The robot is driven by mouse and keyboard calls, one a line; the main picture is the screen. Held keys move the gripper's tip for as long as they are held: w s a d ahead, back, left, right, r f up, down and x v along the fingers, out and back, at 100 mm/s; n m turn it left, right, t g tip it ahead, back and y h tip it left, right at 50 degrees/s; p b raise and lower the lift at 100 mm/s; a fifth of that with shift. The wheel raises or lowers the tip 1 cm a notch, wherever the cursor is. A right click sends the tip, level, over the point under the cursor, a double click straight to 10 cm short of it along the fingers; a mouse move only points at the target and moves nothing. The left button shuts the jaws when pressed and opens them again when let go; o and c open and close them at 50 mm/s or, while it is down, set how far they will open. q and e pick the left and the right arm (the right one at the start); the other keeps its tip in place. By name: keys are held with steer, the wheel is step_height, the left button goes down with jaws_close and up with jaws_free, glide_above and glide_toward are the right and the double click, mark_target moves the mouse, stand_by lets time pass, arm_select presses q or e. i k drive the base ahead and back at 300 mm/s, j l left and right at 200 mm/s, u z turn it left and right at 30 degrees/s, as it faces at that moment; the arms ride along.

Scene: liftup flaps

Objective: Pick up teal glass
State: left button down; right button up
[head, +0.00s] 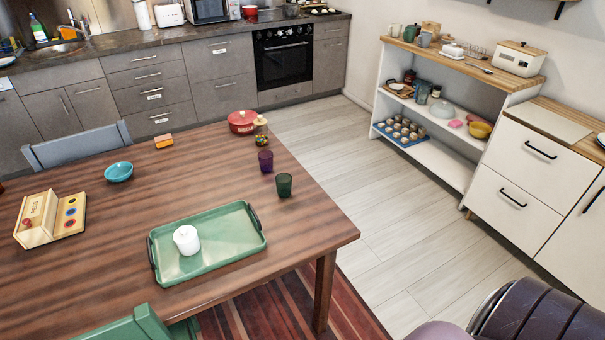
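A dark green-teal glass (284,186) stands upright on the wooden table (90,250), near its right edge. A purple glass (265,161) stands just behind it, a little to the left, and the two appear apart. Neither of my grippers is in view, and nothing touches the green-teal glass.
A green tray (215,262) holding a white cup-like item (186,240) lies in front of the glass. A red pot (241,121) and a jar of colourful sweets (261,132) stand behind. A teal bowl (118,172) sits left. Chairs stand at the table's left and front.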

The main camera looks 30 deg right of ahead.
mark_target(282, 180)
steer(key=z, duration=0.95)
